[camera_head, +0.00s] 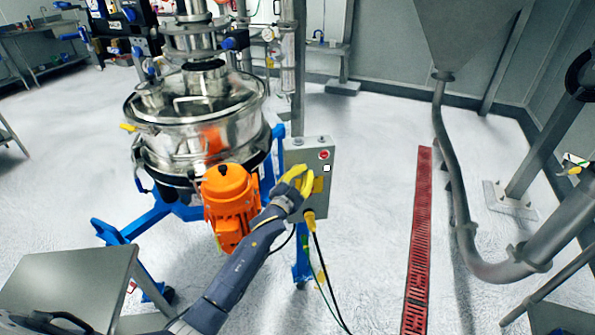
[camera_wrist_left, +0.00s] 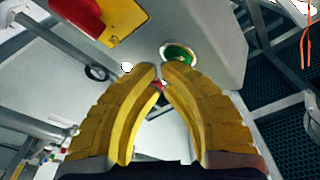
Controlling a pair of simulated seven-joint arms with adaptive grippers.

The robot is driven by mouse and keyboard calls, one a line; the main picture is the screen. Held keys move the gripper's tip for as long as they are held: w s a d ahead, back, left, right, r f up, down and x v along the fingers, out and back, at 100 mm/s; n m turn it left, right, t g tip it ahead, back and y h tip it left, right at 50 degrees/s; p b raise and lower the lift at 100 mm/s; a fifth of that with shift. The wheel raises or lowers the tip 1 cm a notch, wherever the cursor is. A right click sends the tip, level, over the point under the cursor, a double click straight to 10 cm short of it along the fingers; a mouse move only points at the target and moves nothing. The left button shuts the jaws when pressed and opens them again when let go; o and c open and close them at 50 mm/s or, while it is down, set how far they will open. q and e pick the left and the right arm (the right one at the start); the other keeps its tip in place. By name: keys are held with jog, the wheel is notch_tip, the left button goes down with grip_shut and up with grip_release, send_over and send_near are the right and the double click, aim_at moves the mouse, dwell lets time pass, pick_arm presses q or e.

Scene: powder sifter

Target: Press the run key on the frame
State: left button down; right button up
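The grey control box (camera_head: 316,150) is mounted on the blue frame (camera_head: 280,150), right of the orange motor (camera_head: 229,197). In the head view it shows a red button (camera_head: 323,155), a small white square (camera_head: 327,168) and a yellow plate (camera_head: 318,186). My left gripper (camera_head: 307,178) is in front of the box face. In the left wrist view its yellow fingers (camera_wrist_left: 160,71) meet at the tips, with nothing held. A round green button (camera_wrist_left: 179,55) in a pale ring is just beyond the tips; contact cannot be told. The yellow plate carries a red switch (camera_wrist_left: 86,12). My right gripper does not show.
The steel sifter (camera_head: 195,120) stands behind and left of the box. Cables (camera_head: 316,245) hang below the box. A steel table (camera_head: 70,280) is at lower left. A red floor grate (camera_head: 418,240) and a grey pipe (camera_head: 452,170) are to the right.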

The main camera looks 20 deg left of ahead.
pick_arm(q)
jog(key=shift+s+d, duration=0.1)
jog(key=shift+s, duration=0.1)
jog(key=shift+s+d, duration=0.25)
jog(key=shift+s, duration=0.35)
jog(key=shift+s+d, duration=0.4)
jog(key=shift+s, duration=0.35)
jog(key=shift+s+d, duration=0.35)
jog(key=shift+s, duration=0.35)
jog(key=shift+s+d, duration=0.4)
jog(key=shift+s, duration=0.35)
